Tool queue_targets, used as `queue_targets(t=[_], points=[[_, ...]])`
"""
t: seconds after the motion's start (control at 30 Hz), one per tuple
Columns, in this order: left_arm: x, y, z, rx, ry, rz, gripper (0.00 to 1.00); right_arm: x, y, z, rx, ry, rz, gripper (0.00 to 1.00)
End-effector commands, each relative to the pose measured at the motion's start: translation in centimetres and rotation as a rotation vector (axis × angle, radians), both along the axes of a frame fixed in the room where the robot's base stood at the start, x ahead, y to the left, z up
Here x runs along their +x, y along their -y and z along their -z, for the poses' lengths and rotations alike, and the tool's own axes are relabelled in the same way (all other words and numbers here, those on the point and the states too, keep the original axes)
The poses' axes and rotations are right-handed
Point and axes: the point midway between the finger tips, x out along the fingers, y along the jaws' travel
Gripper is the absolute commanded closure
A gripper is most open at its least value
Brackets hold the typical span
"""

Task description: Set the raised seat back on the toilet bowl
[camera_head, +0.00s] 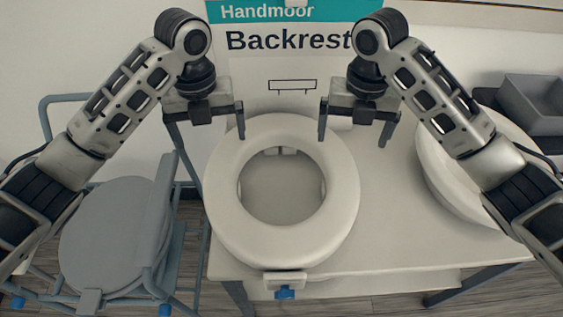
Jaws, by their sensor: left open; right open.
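The raised seat (225,205), a thick white ring with a large round hole, lies flat on the white table in the middle of the view. A white bracket with a blue knob (285,291) is at its front edge. My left gripper (207,128) is open and empty at the seat's back left; my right gripper (355,130) is open and empty at its back right. A white rounded form (437,172), possibly the toilet bowl, is at the right, partly hidden by my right arm.
A blue-grey commode chair (112,235) stands left of the table (390,225). A grey bin (535,100) stands at the back right. A wall sign reading Backrest (287,40) is behind the table. Bare table top shows right of the seat.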

Motion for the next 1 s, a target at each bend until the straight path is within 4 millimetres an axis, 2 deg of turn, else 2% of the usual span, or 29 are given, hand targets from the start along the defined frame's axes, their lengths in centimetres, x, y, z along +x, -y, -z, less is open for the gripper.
queue_targets(t=[0.3, 0.47, 1.0], points=[[0.0, 0.0, 0.1, -0.001, 0.000, 0.000, 0.03, 0.0, 0.0, 0.1, 0.000, 0.000, 0.000, 0.04], [-0.1, 0.1, 1.4, -0.005, -0.003, -0.001, 0.03, -0.1, 0.0, 1.4, 0.001, -0.004, 0.001, 0.04], [-0.2, 0.0, 11.7, -0.001, -0.004, -0.002, 0.03, -0.2, -0.1, 11.7, 0.001, -0.004, 0.002, 0.04]])
